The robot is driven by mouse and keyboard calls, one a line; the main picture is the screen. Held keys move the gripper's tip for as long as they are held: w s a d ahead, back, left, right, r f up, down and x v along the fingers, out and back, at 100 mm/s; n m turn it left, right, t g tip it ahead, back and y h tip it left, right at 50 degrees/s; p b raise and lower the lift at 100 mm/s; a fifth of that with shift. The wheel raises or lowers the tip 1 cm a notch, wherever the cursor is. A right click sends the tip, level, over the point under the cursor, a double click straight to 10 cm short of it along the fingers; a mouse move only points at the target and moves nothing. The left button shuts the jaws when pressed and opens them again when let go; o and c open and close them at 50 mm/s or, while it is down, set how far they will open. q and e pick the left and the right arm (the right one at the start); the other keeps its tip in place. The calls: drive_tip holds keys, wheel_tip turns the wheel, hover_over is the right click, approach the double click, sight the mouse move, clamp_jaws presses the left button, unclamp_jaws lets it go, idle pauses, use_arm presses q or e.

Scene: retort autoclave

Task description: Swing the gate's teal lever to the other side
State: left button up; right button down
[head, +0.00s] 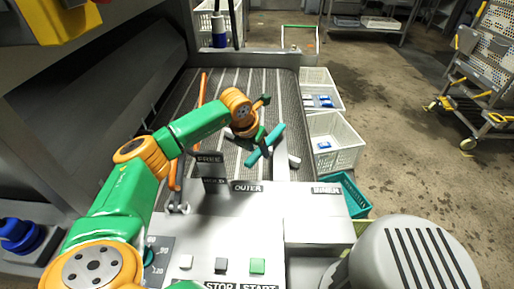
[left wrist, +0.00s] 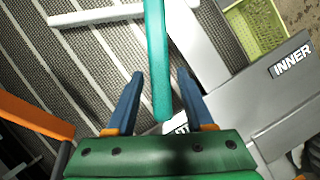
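The teal lever (head: 274,136) lies slantwise above the ribbed conveyor, just behind the OUTER label (head: 248,188). In the left wrist view the teal lever (left wrist: 155,50) runs down the middle of the picture. My left gripper (left wrist: 161,76) is open, with one dark blue finger on each side of the lever and a visible gap to both. In the head view my left gripper (head: 261,140) is at the lever, its fingers small and partly hidden. The INNER label (head: 326,190) is to the right on the grey panel. My right gripper is not in view.
A FREE sign (head: 210,160) stands at the panel's back edge. White crates (head: 335,143) and a teal crate (head: 354,196) line the right side. The panel front has several buttons (head: 257,266).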

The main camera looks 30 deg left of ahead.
use_arm(q)
clamp_jaws()
idle(1.2)
